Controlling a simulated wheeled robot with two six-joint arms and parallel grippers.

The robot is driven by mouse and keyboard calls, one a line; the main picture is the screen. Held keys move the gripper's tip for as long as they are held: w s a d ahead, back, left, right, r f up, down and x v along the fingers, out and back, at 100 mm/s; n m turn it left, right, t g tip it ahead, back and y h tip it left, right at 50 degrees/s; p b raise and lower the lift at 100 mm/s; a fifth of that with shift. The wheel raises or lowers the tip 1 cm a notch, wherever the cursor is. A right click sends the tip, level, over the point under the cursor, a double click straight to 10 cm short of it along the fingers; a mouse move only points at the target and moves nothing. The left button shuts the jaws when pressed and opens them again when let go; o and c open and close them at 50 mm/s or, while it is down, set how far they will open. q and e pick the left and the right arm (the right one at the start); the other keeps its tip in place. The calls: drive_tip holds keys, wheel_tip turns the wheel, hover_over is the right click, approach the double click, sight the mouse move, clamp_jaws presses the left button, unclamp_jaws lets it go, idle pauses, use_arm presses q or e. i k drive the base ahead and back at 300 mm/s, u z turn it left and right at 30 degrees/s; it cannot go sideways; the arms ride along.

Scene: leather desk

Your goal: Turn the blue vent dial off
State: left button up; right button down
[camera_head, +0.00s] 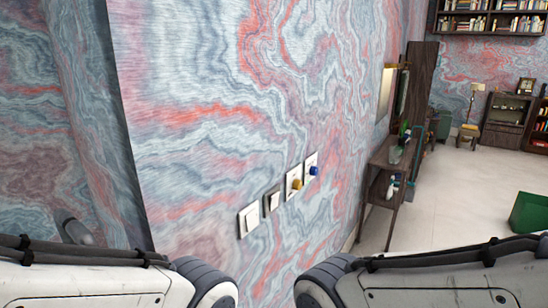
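The blue vent dial (314,170) is a small round knob on a white wall plate, the farthest right in a row of wall fittings. I cannot make out its pointer or setting. A yellow dial (297,185) on a similar plate sits just to its left. Parts of both my arms show along the bottom edge, below the wall fittings and apart from the blue dial. Neither gripper is in view.
Two switch plates, a wide white one (250,219) and a narrower one (272,201), are left of the dials. A dark wooden side table (390,158) stands against the wall farther along. A green box (530,213) is at right; the pale floor between is clear.

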sight(313, 171)
drive_tip(key=z, duration=0.45)
drive_tip(key=k, duration=0.55)
drive_tip(key=z, duration=1)
drive_tip(key=i, duration=0.75)
drive_tip(key=u, duration=0.35)
drive_tip(key=i, duration=0.65)
drive_tip(key=u, duration=0.95)
drive_tip(key=i, duration=0.25)
drive_tip(key=u, duration=0.2)
